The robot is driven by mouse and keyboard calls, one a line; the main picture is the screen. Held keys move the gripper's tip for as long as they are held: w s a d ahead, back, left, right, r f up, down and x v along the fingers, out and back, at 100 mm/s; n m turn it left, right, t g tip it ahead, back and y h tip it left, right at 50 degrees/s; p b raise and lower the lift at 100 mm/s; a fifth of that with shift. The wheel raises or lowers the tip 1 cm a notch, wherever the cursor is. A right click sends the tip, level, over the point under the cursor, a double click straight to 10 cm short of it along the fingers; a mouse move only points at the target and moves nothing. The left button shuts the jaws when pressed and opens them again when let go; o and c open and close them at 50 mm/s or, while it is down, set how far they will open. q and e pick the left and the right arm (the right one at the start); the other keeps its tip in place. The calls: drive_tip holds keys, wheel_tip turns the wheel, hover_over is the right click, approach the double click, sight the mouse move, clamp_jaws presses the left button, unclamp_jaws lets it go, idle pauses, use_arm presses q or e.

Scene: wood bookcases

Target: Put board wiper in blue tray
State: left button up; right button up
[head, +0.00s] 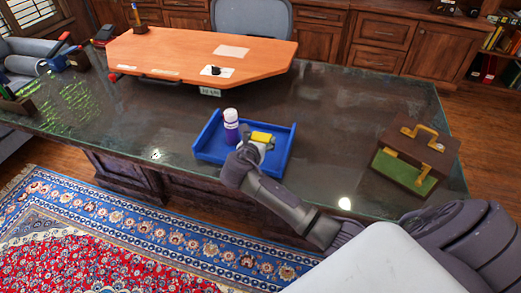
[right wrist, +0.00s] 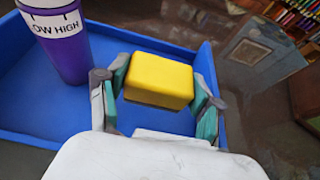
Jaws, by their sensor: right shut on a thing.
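The board wiper, a yellow block (right wrist: 158,80), is between the fingers of my right gripper (right wrist: 160,88) in the right wrist view. The gripper is shut on it. In the head view the yellow wiper (head: 262,137) shows over the blue tray (head: 283,160), at the end of my right arm. The blue tray also fills the left and middle of the right wrist view (right wrist: 95,110). I cannot tell whether the wiper touches the tray floor. My left gripper is not in view.
A purple and white bottle (head: 231,127) stands in the tray, left of the wiper. A brown box with gold handles (head: 415,155) is on the right of the glass-topped desk (head: 335,130). An orange wooden board (head: 180,50) lies behind the tray.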

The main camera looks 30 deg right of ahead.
drive_tip(key=shift+f, duration=2.05)
drive_tip(key=shift+f, duration=0.1)
drive_tip(key=o, duration=1.1)
drive_tip(key=v, duration=1.2)
